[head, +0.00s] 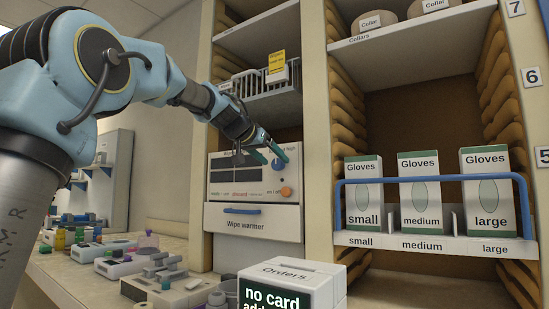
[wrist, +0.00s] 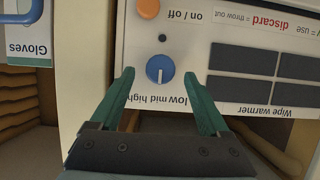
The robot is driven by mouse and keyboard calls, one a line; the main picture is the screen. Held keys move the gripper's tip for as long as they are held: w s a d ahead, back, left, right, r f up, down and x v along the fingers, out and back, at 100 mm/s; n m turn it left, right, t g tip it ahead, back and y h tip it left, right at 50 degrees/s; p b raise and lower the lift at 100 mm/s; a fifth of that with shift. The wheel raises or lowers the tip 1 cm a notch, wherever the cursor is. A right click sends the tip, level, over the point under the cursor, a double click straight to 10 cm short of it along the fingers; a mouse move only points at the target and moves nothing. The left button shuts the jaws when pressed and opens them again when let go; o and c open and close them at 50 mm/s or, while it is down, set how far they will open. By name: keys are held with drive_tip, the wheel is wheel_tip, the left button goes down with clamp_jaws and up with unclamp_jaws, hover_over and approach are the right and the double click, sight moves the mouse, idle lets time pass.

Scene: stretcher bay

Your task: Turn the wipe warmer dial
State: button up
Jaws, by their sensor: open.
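The wipe warmer (head: 250,215) is a cream box in a shelf bay, with dark windows and a blue drawer handle. Its blue dial (head: 277,165) is at the right of the front panel, above an orange knob. In the wrist view, which is upside down, the dial (wrist: 160,69) has a white pointer line toward the "low mid high" print, near "mid". My gripper (head: 277,153) is open and empty, with green fingers. In the wrist view my gripper (wrist: 165,75) has one finger on each side of the dial, with gaps; contact cannot be told.
The orange on/off knob (wrist: 148,8) is close to the dial. Glove boxes (head: 420,190) stand behind a blue rail (head: 435,180) on the right. A wire basket (head: 272,95) hangs above the warmer. An Orders box (head: 292,288) and several small items crowd the counter.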

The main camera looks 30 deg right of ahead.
drive_tip(key=shift+x, duration=0.85)
clamp_jaws()
drive_tip(key=shift+f, duration=0.1)
drive_tip(key=n, duration=0.1)
drive_tip(key=n+g+h+b, duration=0.1)
drive_tip(key=n+g+b, duration=0.1)
drive_tip(key=n, duration=0.1)
drive_tip(key=shift+w+a+f+h, duration=0.15)
drive_tip(key=shift+w+a+h, duration=0.1)
drive_tip(key=shift+h, duration=0.15)
drive_tip(key=shift+n+g+h+b, duration=0.4)
drive_tip(key=shift+n+g+b, duration=0.25)
drive_tip(key=shift+n, duration=0.35)
